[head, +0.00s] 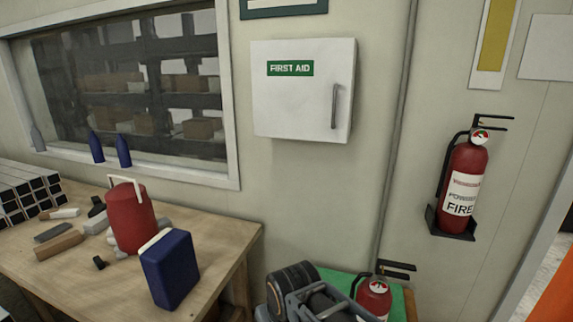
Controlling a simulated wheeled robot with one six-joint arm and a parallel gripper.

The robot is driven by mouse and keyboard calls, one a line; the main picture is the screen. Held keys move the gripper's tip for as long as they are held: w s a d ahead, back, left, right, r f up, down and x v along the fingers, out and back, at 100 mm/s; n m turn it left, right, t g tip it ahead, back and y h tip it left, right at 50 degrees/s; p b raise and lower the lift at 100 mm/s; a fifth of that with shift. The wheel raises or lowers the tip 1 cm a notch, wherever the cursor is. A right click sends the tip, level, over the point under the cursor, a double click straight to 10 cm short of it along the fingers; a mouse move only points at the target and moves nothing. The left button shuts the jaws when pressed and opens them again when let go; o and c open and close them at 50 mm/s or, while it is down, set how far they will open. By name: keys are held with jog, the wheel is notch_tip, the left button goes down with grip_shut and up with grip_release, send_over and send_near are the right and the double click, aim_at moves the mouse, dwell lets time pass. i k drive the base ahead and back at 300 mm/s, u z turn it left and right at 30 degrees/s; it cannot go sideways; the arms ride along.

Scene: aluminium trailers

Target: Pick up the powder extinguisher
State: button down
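A red fire extinguisher (463,187) with a black handle, a gauge and a white label sits upright in a black wall bracket (450,224) at the right. Its label reads FIRE, with smaller blurred text above that looks like POWDER. A second red extinguisher (374,294) stands at the bottom, by a green surface; its lower part is cut off, so its label cannot be read. My gripper (318,300) shows partly at the bottom edge, left of the second extinguisher and well below and left of the wall one. Its fingertips are not clear and I see nothing held.
A wooden bench (215,235) at the left holds a red jug (132,220), a blue container (170,268) and small clutter. A white first aid cabinet (303,90) and a vertical pipe (397,130) are on the wall. An orange panel (555,290) edges the lower right.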

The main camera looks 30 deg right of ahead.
aim_at(467, 167)
jog(key=z, duration=1.2)
jog(key=k, duration=0.35)
jog(key=z, duration=0.85)
jog(key=i, duration=0.5)
jog(key=u, duration=3.8)
jog(key=k, duration=1.85)
jog(key=z, duration=1)
